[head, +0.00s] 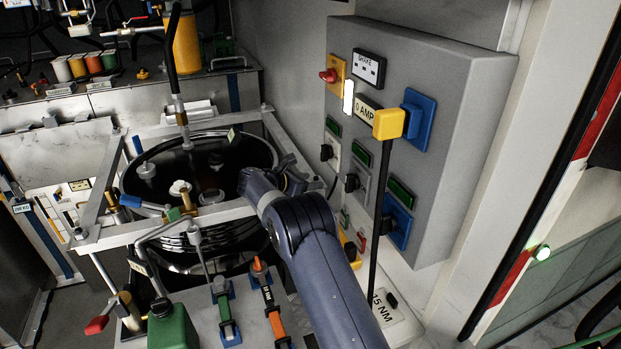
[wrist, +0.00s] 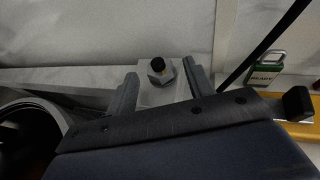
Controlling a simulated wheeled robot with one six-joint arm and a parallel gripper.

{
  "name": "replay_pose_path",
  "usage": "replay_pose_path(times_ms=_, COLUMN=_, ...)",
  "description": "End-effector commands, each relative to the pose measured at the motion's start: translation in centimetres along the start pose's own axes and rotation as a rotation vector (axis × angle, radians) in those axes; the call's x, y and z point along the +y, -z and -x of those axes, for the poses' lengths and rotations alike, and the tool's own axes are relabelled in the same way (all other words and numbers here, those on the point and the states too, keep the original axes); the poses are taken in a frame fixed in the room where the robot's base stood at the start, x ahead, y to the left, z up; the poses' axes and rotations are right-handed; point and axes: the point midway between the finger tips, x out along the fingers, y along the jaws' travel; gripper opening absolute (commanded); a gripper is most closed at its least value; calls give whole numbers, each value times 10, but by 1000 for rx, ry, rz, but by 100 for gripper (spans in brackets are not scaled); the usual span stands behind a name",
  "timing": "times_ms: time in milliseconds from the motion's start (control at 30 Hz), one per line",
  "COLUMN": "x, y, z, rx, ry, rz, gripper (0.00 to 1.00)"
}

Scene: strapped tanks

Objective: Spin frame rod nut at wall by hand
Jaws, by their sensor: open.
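The frame rod nut (wrist: 158,73) is a grey hex nut on a dark-tipped rod, standing on a light metal corner plate (wrist: 160,94) by the pale wall. My gripper (wrist: 160,80) is open, with one finger on each side of the nut. A gap shows between the nut and each finger; the picture is too dark to tell the height match. In the head view my gripper (head: 288,172) is at the right side of the grey frame (head: 180,217) around the black tank (head: 205,155). My arm hides the nut there.
A grey control box (head: 440,130) with switches stands right of the arm. A green can (head: 172,328) and handled tools (head: 270,310) are at the front.

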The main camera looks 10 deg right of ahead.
Motion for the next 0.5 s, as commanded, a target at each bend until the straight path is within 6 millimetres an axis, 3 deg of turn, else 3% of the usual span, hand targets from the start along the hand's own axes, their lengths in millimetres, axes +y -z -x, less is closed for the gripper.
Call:
replay_pose_path(times_ms=367, x=0, y=0, z=-8, rx=-1, ry=-1, rz=0, gripper=50)
replay_pose_path(times_ms=500, x=0, y=0, z=-8, rx=-1, ry=-1, rz=0, gripper=40)
